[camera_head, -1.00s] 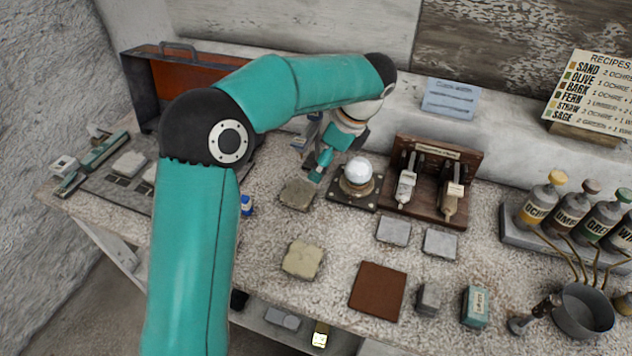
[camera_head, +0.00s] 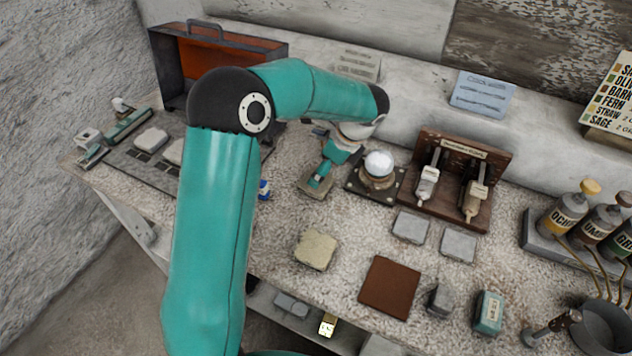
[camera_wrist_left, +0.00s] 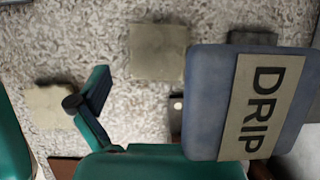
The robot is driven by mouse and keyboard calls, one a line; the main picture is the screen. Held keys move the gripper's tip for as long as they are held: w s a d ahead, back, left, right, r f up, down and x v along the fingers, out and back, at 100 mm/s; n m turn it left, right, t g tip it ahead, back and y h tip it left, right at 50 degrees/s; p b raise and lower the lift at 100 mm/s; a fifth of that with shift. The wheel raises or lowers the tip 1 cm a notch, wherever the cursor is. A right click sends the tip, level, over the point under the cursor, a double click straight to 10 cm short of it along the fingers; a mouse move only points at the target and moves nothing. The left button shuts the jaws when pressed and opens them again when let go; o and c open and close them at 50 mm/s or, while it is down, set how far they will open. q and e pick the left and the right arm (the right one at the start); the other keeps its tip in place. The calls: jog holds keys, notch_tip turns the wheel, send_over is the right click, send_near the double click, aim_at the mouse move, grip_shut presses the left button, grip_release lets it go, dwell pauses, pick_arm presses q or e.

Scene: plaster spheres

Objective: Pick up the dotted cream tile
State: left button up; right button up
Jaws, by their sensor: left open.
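Two cream-toned tiles lie on the bench. A yellowish cream tile (camera_head: 316,250) lies at the front middle. A greyer beige tile (camera_head: 310,190) lies farther back, partly hidden under my left gripper (camera_head: 321,178). I cannot make out dots on either. In the left wrist view a beige tile (camera_wrist_left: 158,52) lies ahead of the gripper, and a paler cream tile (camera_wrist_left: 48,104) lies left of the teal finger. My left gripper is open; only one finger shows clearly there, and nothing is held. My right gripper is not in view.
A blue-grey object labelled DRIP (camera_wrist_left: 222,105) fills the right of the wrist view. A white sphere on a stand (camera_head: 378,168) and a wooden rack (camera_head: 455,180) are right of the gripper. Grey tiles (camera_head: 410,227) and a brown square (camera_head: 389,287) lie nearer. An orange-lined case (camera_head: 218,62) stands behind.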

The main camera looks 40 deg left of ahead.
pick_arm(q)
jog(key=x, duration=0.5)
jog(key=shift+s+d+p, duration=0.1)
jog(key=shift+d+p, duration=0.1)
jog(key=shift+p, duration=0.15)
jog(key=shift+c, duration=0.3)
jog(key=c, duration=1.3)
